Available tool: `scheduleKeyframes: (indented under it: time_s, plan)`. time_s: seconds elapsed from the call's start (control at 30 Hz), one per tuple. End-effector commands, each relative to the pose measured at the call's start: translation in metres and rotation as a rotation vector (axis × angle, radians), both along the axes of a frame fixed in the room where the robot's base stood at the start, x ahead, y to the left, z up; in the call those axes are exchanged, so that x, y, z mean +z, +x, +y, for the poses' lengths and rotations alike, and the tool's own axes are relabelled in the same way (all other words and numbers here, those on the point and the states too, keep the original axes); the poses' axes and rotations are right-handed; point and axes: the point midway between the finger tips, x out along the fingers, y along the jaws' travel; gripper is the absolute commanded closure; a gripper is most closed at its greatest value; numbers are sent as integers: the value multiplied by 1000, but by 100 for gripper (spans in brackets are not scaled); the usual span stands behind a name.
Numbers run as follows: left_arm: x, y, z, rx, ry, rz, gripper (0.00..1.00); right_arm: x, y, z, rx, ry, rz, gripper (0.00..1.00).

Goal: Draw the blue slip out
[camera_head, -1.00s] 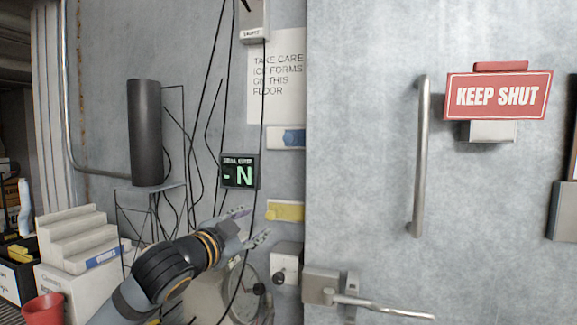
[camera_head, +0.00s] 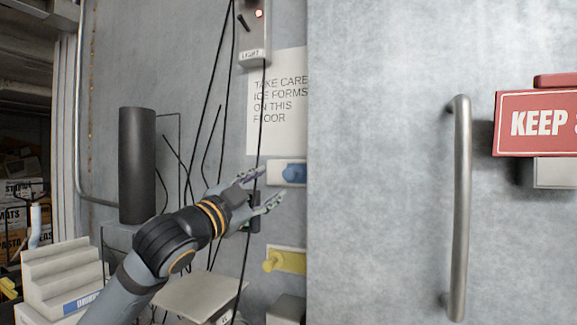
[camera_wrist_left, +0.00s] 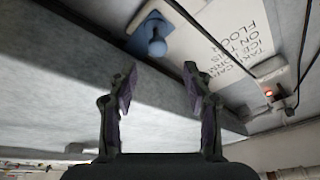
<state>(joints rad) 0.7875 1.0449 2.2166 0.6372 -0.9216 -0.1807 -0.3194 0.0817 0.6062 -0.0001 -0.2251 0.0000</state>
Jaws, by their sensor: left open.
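The blue slip (camera_head: 294,172) sits in a pale holder on the grey wall, just left of the big door's edge. In the left wrist view the blue slip (camera_wrist_left: 153,40) has a rounded knob and lies beyond the fingertips. My left gripper (camera_head: 263,191) is open and empty, its fingers pointing right, just left of and below the slip. In the left wrist view my left gripper (camera_wrist_left: 160,82) has nothing between its fingers, and the knob is apart from them. My right gripper is not in view.
A yellow slip (camera_head: 285,261) is below the blue one. Black cables (camera_head: 222,95) hang down the wall by my left gripper. A light switch box (camera_head: 254,45) and a floor warning sign (camera_head: 277,115) are above. The door handle (camera_head: 460,205) stands out at the right.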

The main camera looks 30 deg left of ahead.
Motion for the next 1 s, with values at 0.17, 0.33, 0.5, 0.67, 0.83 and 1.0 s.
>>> scheduleKeyframes:
  time_s: [0.17,0.33,0.5,0.67,0.83,1.0]
  plan:
    - [17,29,-4,-5,-11,4,50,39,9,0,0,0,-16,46]
    - [21,55,-7,-3,-8,5,50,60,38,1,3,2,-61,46]
    - [24,74,-8,-1,-5,3,50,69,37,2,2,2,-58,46]
    - [23,80,-9,1,-1,2,50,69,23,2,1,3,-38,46]
    - [23,80,-9,2,0,2,50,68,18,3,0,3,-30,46]
    - [23,80,-9,2,0,2,67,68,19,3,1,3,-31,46]
